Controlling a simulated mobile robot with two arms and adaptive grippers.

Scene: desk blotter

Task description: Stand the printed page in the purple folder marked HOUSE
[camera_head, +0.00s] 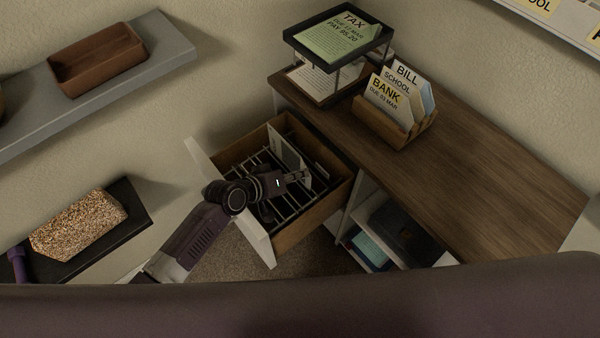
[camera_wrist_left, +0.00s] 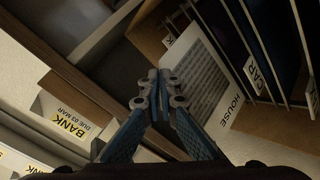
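The printed page (camera_wrist_left: 203,72) stands tilted in the open drawer, its grey text facing the left wrist camera; it also shows in the head view (camera_head: 284,148). A HOUSE label (camera_wrist_left: 233,111) sits right by the page's lower right edge. The folder behind that label is mostly hidden and its purple is hard to make out. My left gripper (camera_wrist_left: 157,88) has its blue fingers together, tips beside and overlapping the page's left part; in the head view it reaches over the drawer (camera_head: 303,175). I see nothing clearly between the fingers. My right gripper is out of view.
The drawer (camera_head: 327,206) holds wire rails and dark folders, one labelled CAR (camera_wrist_left: 252,74). On the desk (camera_head: 480,165), a wooden sorter (camera_head: 402,139) holds BANK, BILL and SCHOOL papers. A black tray stand (camera_head: 330,69) holds a TAX sheet. The desk's right part is clear.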

